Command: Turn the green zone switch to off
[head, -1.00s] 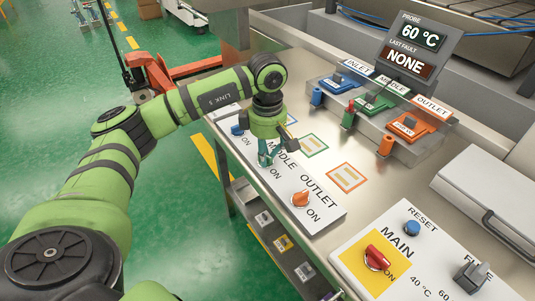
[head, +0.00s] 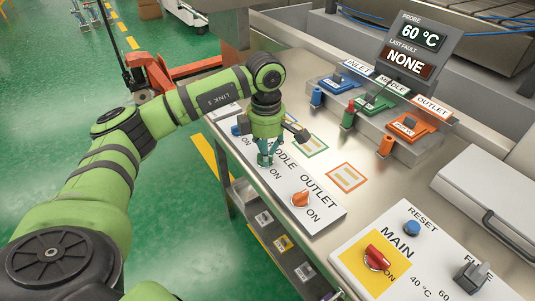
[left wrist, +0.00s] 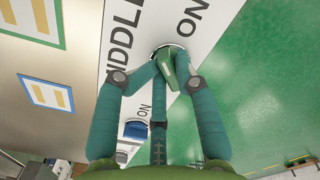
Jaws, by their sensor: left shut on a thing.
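The green zone switch (left wrist: 176,68) is on the white panel (left wrist: 140,35) by the words MIDDLE and ON, seen in the left wrist view. Its handle lies slanted in the picture. My left gripper (left wrist: 168,76) is shut on it, with teal fingers around the knob. In the head view the left gripper (head: 267,157) points down onto the panel, between the blue knob (head: 237,130) and the orange OUTLET knob (head: 300,199). There the fingers hide the green switch. My right gripper is not in view.
Green, blue and orange lockout blocks (head: 372,101) stand at the back under a display (head: 414,45) reading 60 °C and NONE. A red MAIN switch (head: 376,257) and blue RESET button (head: 411,228) are at front right. The steel top between is clear apart from flat framed labels.

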